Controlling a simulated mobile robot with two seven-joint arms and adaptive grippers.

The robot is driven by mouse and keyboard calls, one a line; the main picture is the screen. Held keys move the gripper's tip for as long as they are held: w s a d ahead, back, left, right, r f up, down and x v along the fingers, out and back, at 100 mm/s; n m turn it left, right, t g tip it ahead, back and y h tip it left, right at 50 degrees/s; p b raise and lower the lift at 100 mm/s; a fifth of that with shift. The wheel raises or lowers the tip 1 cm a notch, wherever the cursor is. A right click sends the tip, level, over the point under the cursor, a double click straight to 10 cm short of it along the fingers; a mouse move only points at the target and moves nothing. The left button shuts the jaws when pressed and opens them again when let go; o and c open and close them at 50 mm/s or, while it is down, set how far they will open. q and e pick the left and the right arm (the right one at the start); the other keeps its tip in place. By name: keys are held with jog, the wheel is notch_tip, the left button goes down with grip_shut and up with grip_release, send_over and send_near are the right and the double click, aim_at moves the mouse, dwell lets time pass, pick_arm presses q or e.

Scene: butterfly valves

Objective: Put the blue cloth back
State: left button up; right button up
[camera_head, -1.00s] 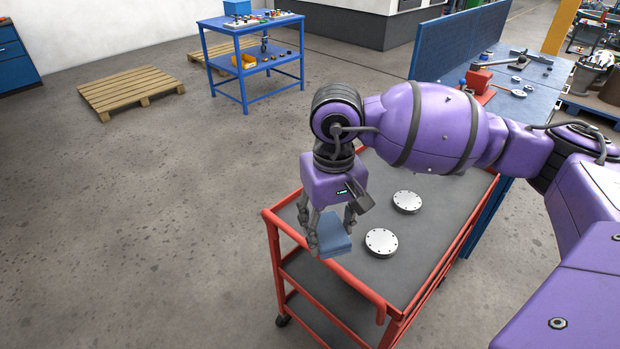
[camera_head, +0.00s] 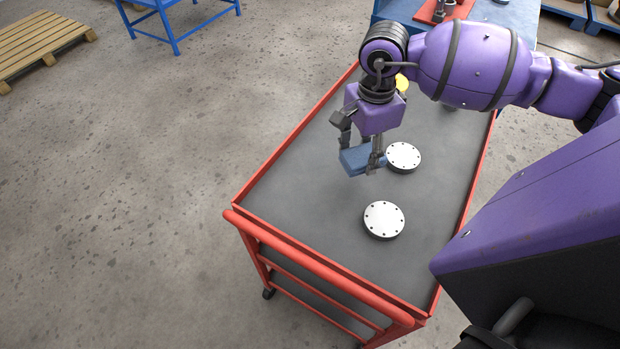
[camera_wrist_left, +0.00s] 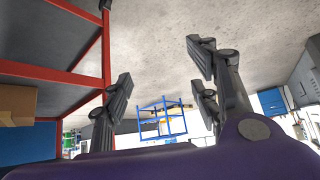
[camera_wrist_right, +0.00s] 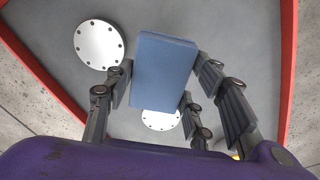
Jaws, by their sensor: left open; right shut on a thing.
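The blue cloth (camera_head: 356,160) is a folded block between the fingers of my right gripper (camera_head: 362,156). My right gripper is shut on it, over the grey top of the red cart. In the right wrist view the cloth (camera_wrist_right: 164,72) sits between the fingertips (camera_wrist_right: 156,92), with cart top and discs behind it. Whether it touches the cart top I cannot tell. My left gripper (camera_wrist_left: 162,85) is open and empty in the left wrist view, beside the red frame of the cart. It is not in the head view.
The red cart (camera_head: 290,180) carries a near silver flange disc (camera_head: 384,219) and another disc (camera_head: 403,157) close right of the cloth. A yellow round thing (camera_head: 402,83) is partly hidden behind my right arm. The cart's near left top is clear. A blue bench (camera_head: 505,18) stands behind.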

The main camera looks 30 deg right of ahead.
jog(key=d+m, duration=0.1)
jog(key=d+r+m, duration=0.1)
jog(key=m, duration=0.1)
jog(key=w+d+r+m, duration=0.1)
jog(key=d+m, duration=0.1)
jog(key=shift+r+b, duration=0.2)
jog(key=shift+b, duration=0.2)
jog(key=shift+w+d+r+m, duration=0.15)
jog(key=shift+r+m, duration=0.05)
jog(key=shift+m, duration=0.2)
jog(key=shift+w+a, duration=0.15)
jog(key=shift+a, duration=0.1)
jog(key=w+a+f+p, duration=0.1)
jog(key=w+a+f, duration=0.2)
jog(key=a, duration=0.4)
send_over(313, 180)
jog(key=f, duration=0.3)
jog(key=d+f, duration=0.1)
jog(key=f, duration=0.1)
jog(key=shift+s+f, duration=0.15)
jog(key=shift+f, duration=0.05)
jog(key=shift+a+f, duration=0.35)
jog(key=shift+f, duration=0.05)
pick_arm(q)
jog(key=shift+w+d+r, duration=0.1)
jog(key=shift+w+r, duration=0.2)
jog(key=shift+w, duration=0.05)
pick_arm(e)
jog(key=shift+a+f, duration=0.15)
jog(key=shift+f, duration=1.55)
